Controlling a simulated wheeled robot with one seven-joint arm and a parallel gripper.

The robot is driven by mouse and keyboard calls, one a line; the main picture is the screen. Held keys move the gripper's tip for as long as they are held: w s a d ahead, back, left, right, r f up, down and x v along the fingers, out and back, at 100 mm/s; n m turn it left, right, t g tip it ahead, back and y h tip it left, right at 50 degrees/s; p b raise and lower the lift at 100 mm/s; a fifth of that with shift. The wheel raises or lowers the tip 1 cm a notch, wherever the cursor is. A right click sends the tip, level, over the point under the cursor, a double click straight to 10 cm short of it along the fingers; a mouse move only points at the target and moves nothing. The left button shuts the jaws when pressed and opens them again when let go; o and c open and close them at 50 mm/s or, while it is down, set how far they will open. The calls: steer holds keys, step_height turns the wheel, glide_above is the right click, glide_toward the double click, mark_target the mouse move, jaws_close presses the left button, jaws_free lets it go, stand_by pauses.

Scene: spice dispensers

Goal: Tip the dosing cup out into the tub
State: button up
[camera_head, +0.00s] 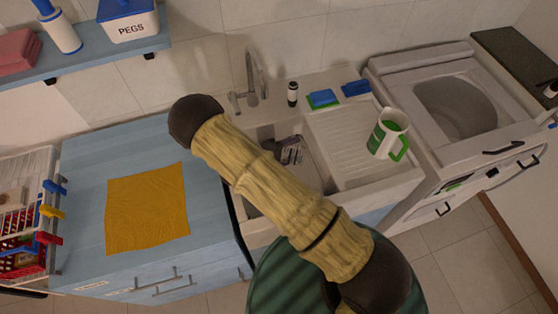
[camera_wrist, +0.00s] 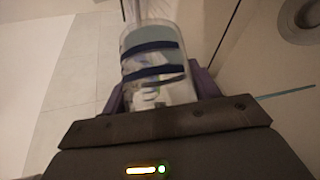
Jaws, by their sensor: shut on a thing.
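In the wrist view my gripper (camera_wrist: 161,88) has its purple fingers on either side of a clear cup with dark blue bands, the dosing cup (camera_wrist: 152,60). It is shut on the cup. Whether the cup holds anything, I cannot tell. In the head view my arm crosses the middle over the sink, and I cannot make out the gripper or cup clearly. The open round tub (camera_head: 455,105) of the white top-loading washer is at the right, apart from my arm.
A white and green jug (camera_head: 388,134) stands on the draining board (camera_head: 345,130). A tap (camera_head: 254,75), a dark bottle (camera_head: 292,94) and blue sponges (camera_head: 322,98) are behind the sink. A yellow cloth (camera_head: 147,208) lies on the blue counter (camera_head: 85,165).

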steer(key=shift+w+a, duration=0.1)
steer(key=shift+w, duration=0.05)
stand_by(0.3)
steer(key=shift+d+f+m+y, duration=0.1)
steer(key=shift+d+m+y, duration=0.2)
steer(key=shift+y, duration=0.1)
steer(key=shift+s+d+f+m+y+b, duration=0.35)
steer(key=shift+d+f+m+y+b, duration=0.15)
steer(key=shift+y, duration=0.2)
steer(key=shift+d+r, duration=0.1)
steer(key=shift+r, duration=0.1)
steer(key=shift+s, duration=0.1)
steer(key=shift+y, duration=0.3)
